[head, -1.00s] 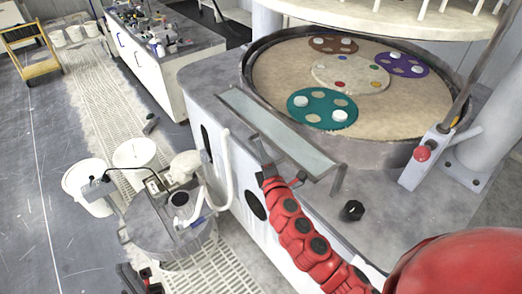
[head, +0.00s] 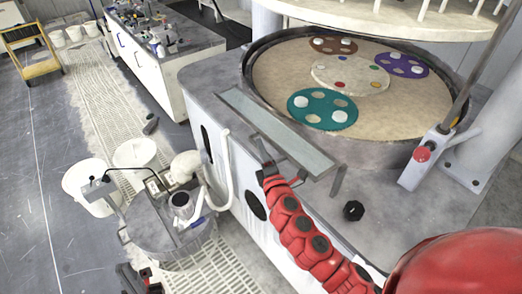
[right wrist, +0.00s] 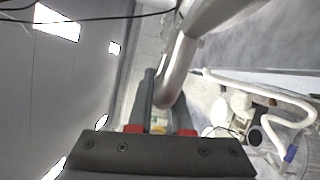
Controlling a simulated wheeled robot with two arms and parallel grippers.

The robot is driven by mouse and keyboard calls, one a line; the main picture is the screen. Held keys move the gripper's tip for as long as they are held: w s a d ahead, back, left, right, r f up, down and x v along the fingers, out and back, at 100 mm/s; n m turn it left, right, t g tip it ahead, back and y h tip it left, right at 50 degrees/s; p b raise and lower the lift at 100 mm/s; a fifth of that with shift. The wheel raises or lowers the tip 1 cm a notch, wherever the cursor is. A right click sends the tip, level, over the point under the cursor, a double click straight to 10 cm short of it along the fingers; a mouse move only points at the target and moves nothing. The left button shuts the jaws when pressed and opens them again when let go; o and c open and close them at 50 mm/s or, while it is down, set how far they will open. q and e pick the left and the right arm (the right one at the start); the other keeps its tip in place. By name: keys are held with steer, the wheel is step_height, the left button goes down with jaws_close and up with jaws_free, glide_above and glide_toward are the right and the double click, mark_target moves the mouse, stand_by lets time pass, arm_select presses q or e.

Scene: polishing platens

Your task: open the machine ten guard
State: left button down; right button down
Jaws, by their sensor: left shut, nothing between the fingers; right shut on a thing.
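The guard (head: 275,130) is a long, narrow, pale see-through panel in a grey frame along the near edge of the round polishing machine (head: 375,150). My right gripper (head: 264,160) is at the near long side of the guard in the head view. In the right wrist view its fingers (right wrist: 160,115) are shut on a smooth grey bar (right wrist: 176,70), which looks like part of the guard. The fingers partly hide where they meet the bar. My left gripper (head: 138,278) is low at the bottom left, shut and empty, partly cut off by the frame.
A grey drum (head: 165,225) with a pump and white hose stands left of the machine, beside white buckets (head: 88,185). A red button post (head: 422,155) stands at the machine's right. A black knob (head: 353,210) sits on the near deck.

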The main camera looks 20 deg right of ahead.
steer(key=shift+d+r, duration=0.2)
steer(key=shift+r, duration=0.8)
steer(key=c, duration=0.8)
jaws_free()
steer(key=shift+c, duration=0.2)
steer(key=shift+s+f, duration=0.1)
steer(key=shift+s, duration=0.1)
steer(key=s+f+p, duration=0.1)
steer(key=s, duration=1.6)
steer(key=shift+a+p, duration=0.3)
steer(key=shift+a, duration=0.1)
